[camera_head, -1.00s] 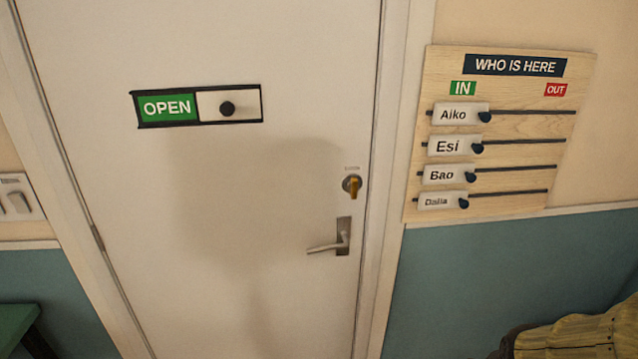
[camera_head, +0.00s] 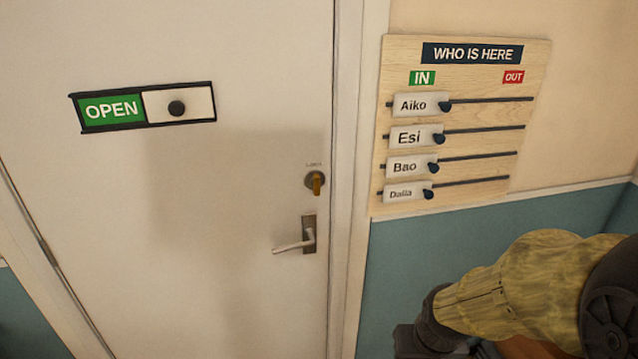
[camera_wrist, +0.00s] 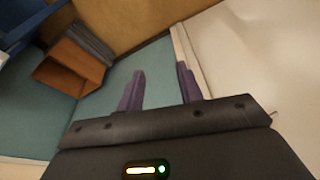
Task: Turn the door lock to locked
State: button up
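The door lock (camera_head: 315,182) is a round plate with a brass thumb-turn on the right side of the white door (camera_head: 180,220), above the lever handle (camera_head: 297,238). The thumb-turn looks about upright; the small label above it is too blurred to read. My gripper (camera_wrist: 160,88) shows in the wrist view with its two purple fingers apart and nothing between them. In the head view my arm is at the lower right, below and to the right of the lock and away from it.
An OPEN sign with a slider (camera_head: 145,107) is on the door at left. A WHO IS HERE board (camera_head: 455,125) with name sliders hangs on the wall right of the frame. The wrist view shows an orange-brown box-like thing (camera_wrist: 70,68). The space before the lock is clear.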

aim_at(318, 182)
jog(key=w+a+r+n+t+y+p, duration=0.1)
jog(key=w+a+r+n+t+p, duration=0.15)
jog(key=w+a+t, duration=0.55)
jog(key=w+a+r+t+y+p, duration=0.4)
jog(key=w+a+r+t, duration=0.2)
jog(key=w+r, duration=0.5)
jog(key=shift+w+a+r+t, duration=0.25)
jog(key=shift+a+r, duration=0.2)
jog(key=shift+a, duration=0.6)
jog(key=shift+n, duration=0.25)
jog(key=shift+w, duration=0.1)
jog(key=p+x, duration=0.7)
jog(key=x, duration=0.9)
jog(key=shift+a, duration=0.15)
jog(key=shift+w+a, duration=0.1)
jog(key=shift+w, duration=0.4)
